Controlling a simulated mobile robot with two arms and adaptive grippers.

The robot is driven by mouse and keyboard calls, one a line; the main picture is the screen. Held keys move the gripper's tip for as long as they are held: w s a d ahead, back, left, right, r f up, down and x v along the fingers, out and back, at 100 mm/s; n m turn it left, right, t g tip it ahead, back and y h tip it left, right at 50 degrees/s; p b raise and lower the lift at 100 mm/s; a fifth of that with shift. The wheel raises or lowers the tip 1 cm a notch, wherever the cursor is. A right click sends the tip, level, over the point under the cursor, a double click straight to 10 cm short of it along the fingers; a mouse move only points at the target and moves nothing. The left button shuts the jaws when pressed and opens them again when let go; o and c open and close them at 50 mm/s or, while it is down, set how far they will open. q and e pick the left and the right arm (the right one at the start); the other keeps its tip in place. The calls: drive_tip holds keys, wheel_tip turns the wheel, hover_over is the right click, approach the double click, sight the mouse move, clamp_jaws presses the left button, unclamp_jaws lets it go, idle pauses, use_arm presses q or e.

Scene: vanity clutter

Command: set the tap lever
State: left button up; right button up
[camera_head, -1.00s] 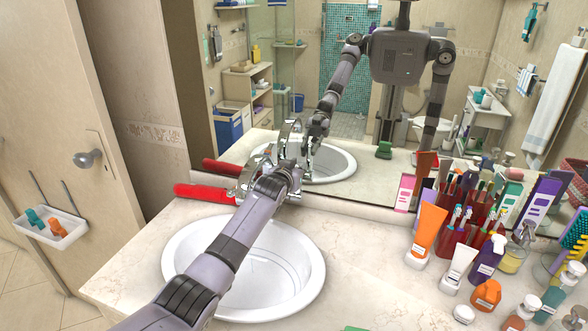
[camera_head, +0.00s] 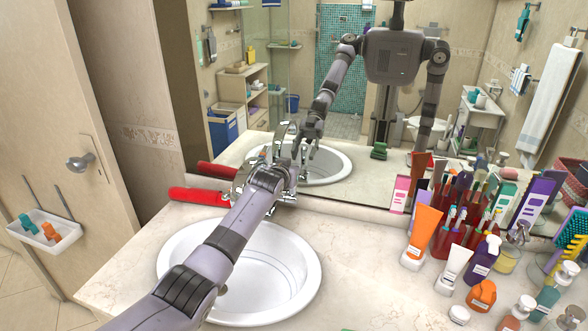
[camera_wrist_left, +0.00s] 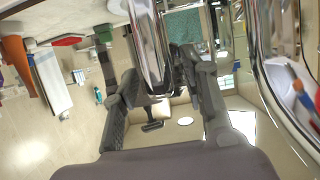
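The chrome tap (camera_head: 280,132) stands at the back rim of the white sink (camera_head: 275,285), below the mirror. My left arm reaches across the sink, and my left gripper (camera_head: 287,172) is at the tap, partly hidden by its own wrist. In the left wrist view my gripper's two dark fingers (camera_wrist_left: 165,100) stand apart. A shiny chrome part of the tap (camera_wrist_left: 148,45) shows between and beyond them. I cannot tell whether a finger touches it. A second large chrome curve is close on the right there. My right gripper is not directly in view.
A red object (camera_head: 198,196) lies left of the tap. An orange tube (camera_head: 423,232), a purple bottle (camera_head: 483,258) and several other toiletries crowd the counter's right side. The mirror (camera_head: 390,160) rises behind the tap. The counter between sink and toiletries is mostly clear.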

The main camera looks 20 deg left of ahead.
use_arm(q)
drive_tip(key=v, duration=1.2)
drive_tip(key=shift+f, duration=0.1)
idle(0.5)
